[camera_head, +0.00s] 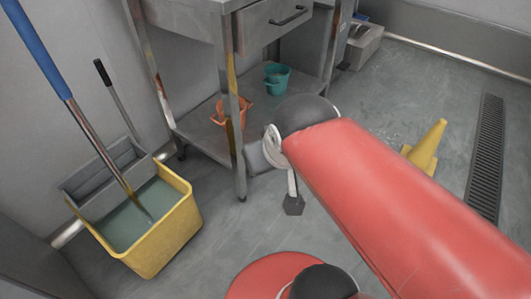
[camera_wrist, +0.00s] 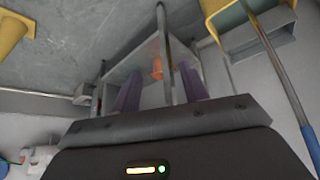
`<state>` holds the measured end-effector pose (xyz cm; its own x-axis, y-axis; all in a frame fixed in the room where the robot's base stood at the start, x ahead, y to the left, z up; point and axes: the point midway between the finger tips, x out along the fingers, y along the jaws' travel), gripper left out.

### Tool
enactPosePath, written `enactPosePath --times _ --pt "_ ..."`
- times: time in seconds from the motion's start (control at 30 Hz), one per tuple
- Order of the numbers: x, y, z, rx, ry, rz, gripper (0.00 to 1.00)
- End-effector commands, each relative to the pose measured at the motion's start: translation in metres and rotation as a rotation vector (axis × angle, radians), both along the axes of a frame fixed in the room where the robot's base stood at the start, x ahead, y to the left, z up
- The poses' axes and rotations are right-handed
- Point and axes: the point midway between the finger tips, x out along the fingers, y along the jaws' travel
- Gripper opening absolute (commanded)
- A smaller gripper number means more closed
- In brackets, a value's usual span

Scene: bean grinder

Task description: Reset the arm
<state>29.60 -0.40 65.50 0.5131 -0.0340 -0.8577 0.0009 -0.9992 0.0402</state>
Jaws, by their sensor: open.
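My red arm (camera_head: 390,200) stretches across the lower right of the head view, bent at a dark joint near the steel table. My gripper (camera_wrist: 161,85) shows in the wrist view with its two purple-grey fingers apart and nothing visible between them. Beyond the fingers, the wrist view shows the steel table upside down, with an orange container (camera_wrist: 157,67) on its lower shelf. The gripper is not clearly made out in the head view, where the arm hides part of the floor.
The steel table (camera_head: 185,55) holds an orange container (camera_head: 232,112) and a teal one (camera_head: 277,78) low down. A yellow mop bucket (camera_head: 170,228) with a blue-handled mop (camera_head: 45,55) stands left. A yellow cone (camera_head: 425,150) and a floor drain (camera_head: 485,155) are right.

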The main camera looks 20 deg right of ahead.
Motion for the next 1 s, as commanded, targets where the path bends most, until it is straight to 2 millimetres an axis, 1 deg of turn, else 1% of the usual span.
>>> enactPosePath --times 0.03,0.07,0.17,0.4,0.6,1.0 --pt "-0.01 0.002 -0.001 0.021 0.019 -0.002 0.44" --pt "-0.014 0.003 -0.001 0.03 0.03 -0.002 0.44" --pt "-0.021 0.005 -0.002 0.042 0.047 -0.001 0.44" --pt "-0.02 0.005 -0.001 0.042 0.048 -0.001 0.44" --pt "-0.02 0.004 0.024 0.041 0.047 -0.002 0.44" --pt "-0.02 0.004 0.024 0.041 0.047 -0.002 0.44"
